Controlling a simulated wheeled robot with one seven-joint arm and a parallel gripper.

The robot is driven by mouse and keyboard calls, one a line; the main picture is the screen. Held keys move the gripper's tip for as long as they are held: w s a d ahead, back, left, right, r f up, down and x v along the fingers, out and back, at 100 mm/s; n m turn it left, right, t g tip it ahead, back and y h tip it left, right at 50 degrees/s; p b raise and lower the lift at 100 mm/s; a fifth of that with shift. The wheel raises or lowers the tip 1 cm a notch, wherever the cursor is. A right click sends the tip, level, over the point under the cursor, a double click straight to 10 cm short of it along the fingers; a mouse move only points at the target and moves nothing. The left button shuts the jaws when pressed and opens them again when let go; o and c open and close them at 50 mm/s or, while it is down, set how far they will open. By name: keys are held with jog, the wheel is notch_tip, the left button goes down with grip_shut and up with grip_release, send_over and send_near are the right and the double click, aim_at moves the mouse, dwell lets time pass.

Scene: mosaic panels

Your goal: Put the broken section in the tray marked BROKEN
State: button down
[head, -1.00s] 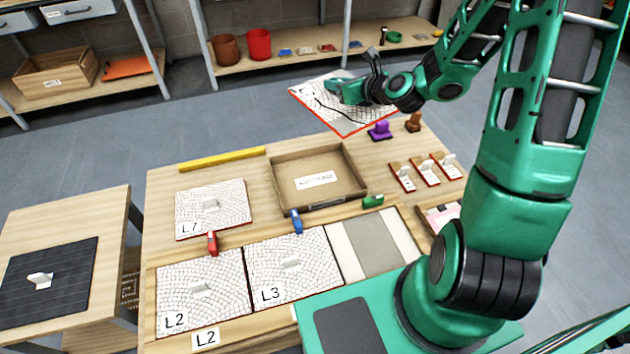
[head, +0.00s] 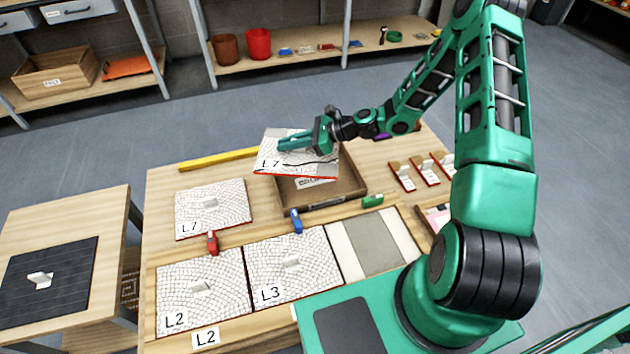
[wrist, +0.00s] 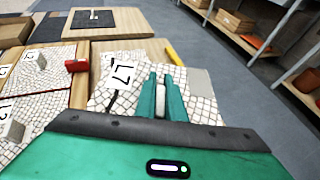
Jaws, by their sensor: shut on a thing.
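My gripper (head: 297,142) is shut on a mosaic section marked L7 (head: 270,152), which has a dark crack line across it and a red edge. The held section also shows in the wrist view (wrist: 205,110), with the gripper fingers (wrist: 161,98) closed on a pale grip. The section hangs above the back of the cardboard tray (head: 355,185) and hides part of it. The tray's label (head: 310,182) is partly covered; only some letters show. Another section marked L7 (head: 230,205) lies flat on the table to the left, apart from the tray.
Sections L2 (head: 180,300) and L3 (head: 300,275) lie at the front. A red clamp (head: 212,242), a blue clamp (head: 296,221) and a green block (head: 372,201) stand near the tray. A yellow bar (head: 215,160) lies at the back left.

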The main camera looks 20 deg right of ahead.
jog(key=s+a+f+n+g, duration=0.2)
jog(key=a+f+g, duration=0.1)
jog(key=s+a+f+n+g+y, duration=0.1)
jog(key=f+n, duration=0.1)
jog(key=shift+s+a+f, duration=0.1)
jog(key=shift+s+a, duration=0.15)
jog(key=shift+a, duration=0.1)
jog(key=shift+s+a+f+g, duration=0.1)
jog(key=shift+s+f+g, duration=0.15)
jog(key=shift+g, duration=0.25)
jog(key=shift+f+n, duration=0.25)
jog(key=shift+n, duration=0.05)
send_over(306, 182)
notch_tip(306, 182, down, 7)
jog(key=shift+r, duration=0.1)
jog(key=shift+w+f, duration=0.1)
jog(key=shift+f, duration=1.85)
jog(key=c, duration=2.2)
grip_release()
jog(key=shift+f, duration=0.1)
jog(key=o, duration=0.4)
jog(key=shift+c, duration=0.2)
